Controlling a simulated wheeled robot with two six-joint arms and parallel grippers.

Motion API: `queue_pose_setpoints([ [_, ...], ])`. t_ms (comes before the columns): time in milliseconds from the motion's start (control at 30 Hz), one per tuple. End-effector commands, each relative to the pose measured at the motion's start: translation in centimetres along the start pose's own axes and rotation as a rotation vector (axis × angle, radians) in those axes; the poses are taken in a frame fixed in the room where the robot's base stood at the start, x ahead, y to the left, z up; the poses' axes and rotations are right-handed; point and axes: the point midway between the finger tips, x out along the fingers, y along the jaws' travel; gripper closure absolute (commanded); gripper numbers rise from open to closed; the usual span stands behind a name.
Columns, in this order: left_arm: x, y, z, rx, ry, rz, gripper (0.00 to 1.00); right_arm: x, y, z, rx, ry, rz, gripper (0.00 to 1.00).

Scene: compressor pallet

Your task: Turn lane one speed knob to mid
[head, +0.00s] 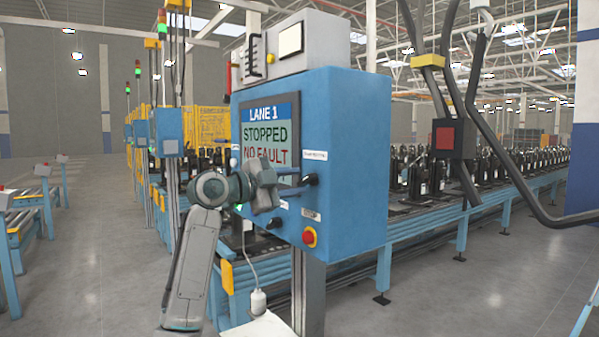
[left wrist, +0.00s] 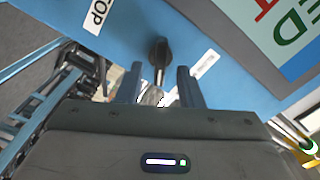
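The blue control box (head: 352,150) has a screen (head: 268,135) reading "LANE 1 STOPPED NO FAULT". A dark knob (head: 311,179) sits on its front below a small white label, to the right of the screen's lower corner. My left gripper (head: 296,183) reaches in from the left at this knob. I cannot tell the knob's setting. My right gripper is out of view.
A second dark knob (head: 274,222) and a red stop button (head: 309,237) sit lower on the box front. A conveyor (head: 425,222) with several black compressors runs behind. A dark box with a red face (head: 445,138) hangs at right.

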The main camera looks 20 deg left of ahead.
Motion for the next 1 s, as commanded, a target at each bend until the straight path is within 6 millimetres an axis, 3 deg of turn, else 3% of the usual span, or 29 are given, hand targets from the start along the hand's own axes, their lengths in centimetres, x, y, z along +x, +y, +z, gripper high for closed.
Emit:
queue_pose_setpoints([
  [200,2.0,-0.1,0.0,-0.002,0.000,0.001,0.66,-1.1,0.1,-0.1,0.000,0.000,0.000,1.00],
  [500,2.2,0.1,0.1,0.000,-0.001,0.000,0.66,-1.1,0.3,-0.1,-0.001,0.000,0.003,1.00],
  [700,2.2,0.1,0.1,0.000,-0.001,0.000,1.00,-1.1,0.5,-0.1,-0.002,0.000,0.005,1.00],
  [1000,2.2,0.1,0.1,-0.017,-0.001,0.000,1.00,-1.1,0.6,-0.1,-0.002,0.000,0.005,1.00],
])
